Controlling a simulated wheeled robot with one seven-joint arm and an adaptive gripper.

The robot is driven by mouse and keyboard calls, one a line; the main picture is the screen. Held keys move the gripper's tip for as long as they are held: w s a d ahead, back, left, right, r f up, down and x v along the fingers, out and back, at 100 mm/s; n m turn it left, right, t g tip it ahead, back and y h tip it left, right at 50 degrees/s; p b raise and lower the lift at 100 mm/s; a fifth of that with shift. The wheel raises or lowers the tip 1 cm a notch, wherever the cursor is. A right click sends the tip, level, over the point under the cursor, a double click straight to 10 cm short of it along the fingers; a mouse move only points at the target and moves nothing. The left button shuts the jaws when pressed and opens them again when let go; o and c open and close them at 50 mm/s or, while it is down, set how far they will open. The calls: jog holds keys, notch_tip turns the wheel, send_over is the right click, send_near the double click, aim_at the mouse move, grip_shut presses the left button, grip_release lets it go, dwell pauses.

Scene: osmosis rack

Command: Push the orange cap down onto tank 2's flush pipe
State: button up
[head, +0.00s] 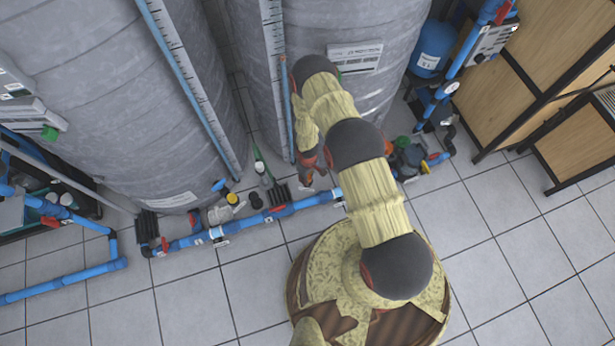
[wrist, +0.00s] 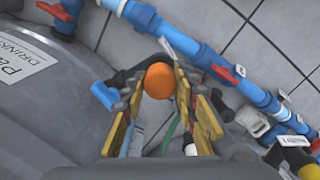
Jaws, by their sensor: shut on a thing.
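An orange cap (wrist: 158,80) shows between the fingertips of my gripper (wrist: 160,85) in the wrist view. The gripper is shut on it, with the yellow-and-black fingers on either side. A short blue pipe end (wrist: 106,95) lies just left of the fingers, apart from the cap. In the head view my gripper (head: 312,168) hangs low in front of the right grey tank (head: 300,40), and the cap cannot be made out there. I cannot tell which pipe is tank 2's flush pipe; the space under the cap is partly hidden by the fingers.
Blue floor piping (head: 275,211) with red valve handles runs in front of the tanks. Another grey tank (head: 110,90) stands at the left. A green-and-grey pump (head: 408,158) and wooden cabinet (head: 560,60) are at the right. Tiled floor (head: 510,260) in front is clear.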

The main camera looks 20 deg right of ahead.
jog(key=shift+f+b, duration=0.3)
jog(key=shift+f, duration=0.1)
jog(key=o, duration=0.9)
jog(key=shift+r, duration=0.1)
notch_tip(320, 180, up, 12)
jog(key=shift+f, duration=0.1)
dwell(0.7)
jog(key=s+r+m+g, duration=0.1)
jog(key=s+m+g, duration=0.15)
jog(key=s, duration=0.55)
jog(key=s+r+m+p, duration=0.2)
jog(key=s+r+m, duration=0.1)
jog(key=r, duration=3.3)
jog(key=s+r+t+p, duration=0.1)
jog(key=s+r+t, duration=0.1)
jog(key=r, duration=0.8)
jog(key=s+r+m+t+p, duration=0.1)
jog(key=s+r+t, duration=0.2)
jog(key=r, duration=0.8)
jog(key=s+r+t+p, duration=0.1)
jog(key=s+r+t, duration=0.2)
jog(key=s+r, duration=0.3)
notch_tip(320, 180, up, 5)
jog(key=shift+r, duration=0.15)
